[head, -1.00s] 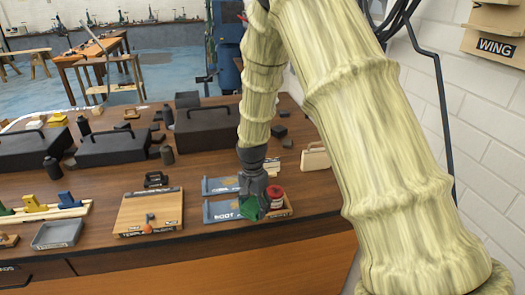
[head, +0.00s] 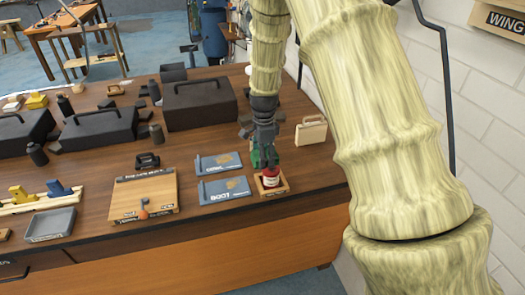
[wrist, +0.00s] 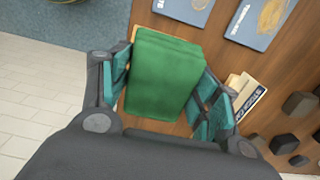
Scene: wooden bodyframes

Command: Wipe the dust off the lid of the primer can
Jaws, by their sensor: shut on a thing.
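The primer can (head: 270,179) is red with a pale label and stands in a small wooden tray (head: 271,190) at the table's right front. My gripper (head: 264,156) points down directly above the can and is shut on a folded green cloth (wrist: 160,75). In the wrist view the cloth lies between the teal finger pads. The cloth is at or just over the can's lid; I cannot tell whether it touches. The lid and its dust are hidden behind the cloth and gripper in both views.
Blue panels marked COWL (head: 219,161) and BOOT (head: 224,190) lie left of the can. A wooden board (head: 143,193) is farther left. A cream case (head: 311,131) stands behind right, and a black toolbox (head: 200,104) behind left. The table's front edge is close to the tray.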

